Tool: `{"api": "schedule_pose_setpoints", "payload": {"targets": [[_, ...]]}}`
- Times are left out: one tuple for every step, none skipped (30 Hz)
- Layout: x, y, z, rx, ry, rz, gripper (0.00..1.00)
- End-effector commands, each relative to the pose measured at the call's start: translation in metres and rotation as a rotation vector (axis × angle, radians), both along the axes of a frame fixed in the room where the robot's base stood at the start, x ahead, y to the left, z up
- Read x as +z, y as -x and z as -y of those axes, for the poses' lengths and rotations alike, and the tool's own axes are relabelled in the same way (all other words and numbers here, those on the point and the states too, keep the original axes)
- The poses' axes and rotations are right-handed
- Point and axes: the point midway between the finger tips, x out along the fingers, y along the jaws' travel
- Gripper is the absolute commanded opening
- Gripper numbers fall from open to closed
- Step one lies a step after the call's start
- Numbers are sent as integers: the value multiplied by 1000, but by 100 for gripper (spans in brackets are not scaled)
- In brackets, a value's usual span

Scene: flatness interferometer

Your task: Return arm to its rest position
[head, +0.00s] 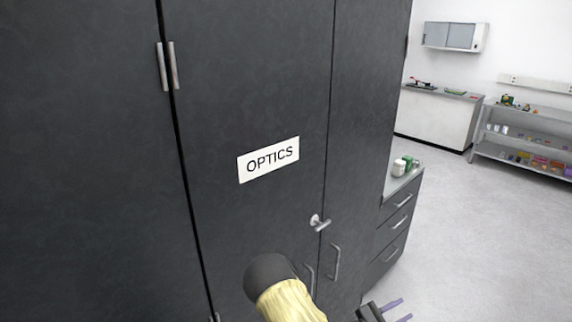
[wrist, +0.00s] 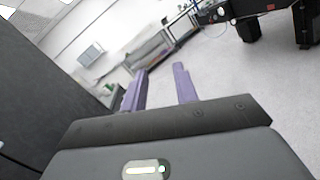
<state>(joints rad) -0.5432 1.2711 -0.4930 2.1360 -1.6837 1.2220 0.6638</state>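My gripper (head: 398,310) shows at the bottom edge of the head view, right of my yellow and black arm link. Its two purple fingers stand apart with nothing between them. In the wrist view the gripper (wrist: 160,88) is also open and empty, with floor and distant furniture beyond it. The lower part of my arm is cut off by the frame.
A tall dark cabinet (head: 255,90) with an OPTICS label (head: 268,160) stands close in front, its doors closed. A drawer unit (head: 398,225) with small containers on top adjoins it. Shelving (head: 525,140) stands at the back right. Open floor (head: 470,240) lies to the right.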

Motion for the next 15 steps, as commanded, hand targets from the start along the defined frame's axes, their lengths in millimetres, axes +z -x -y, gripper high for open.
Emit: {"api": "schedule_pose_setpoints", "payload": {"targets": [[5, 14, 7, -88, -57, 21, 30], [6, 23, 10, -137, -91, 30, 30], [8, 35, 14, -204, -137, 43, 30], [9, 44, 15, -250, -172, 51, 30], [10, 53, 16, -297, -208, 59, 30], [11, 64, 16, -356, -258, 73, 30], [11, 72, 16, -398, -296, 82, 30], [11, 80, 15, -441, -335, 91, 30], [11, 91, 13, -494, -389, 104, 30], [11, 98, 11, -534, -430, 114, 30], [11, 105, 8, -570, -471, 124, 30], [11, 114, 4, -618, -528, 139, 30], [11, 120, 0, -652, -571, 152, 30], [11, 126, -4, -685, -614, 162, 30], [11, 133, -10, -726, -673, 181, 30]]}}
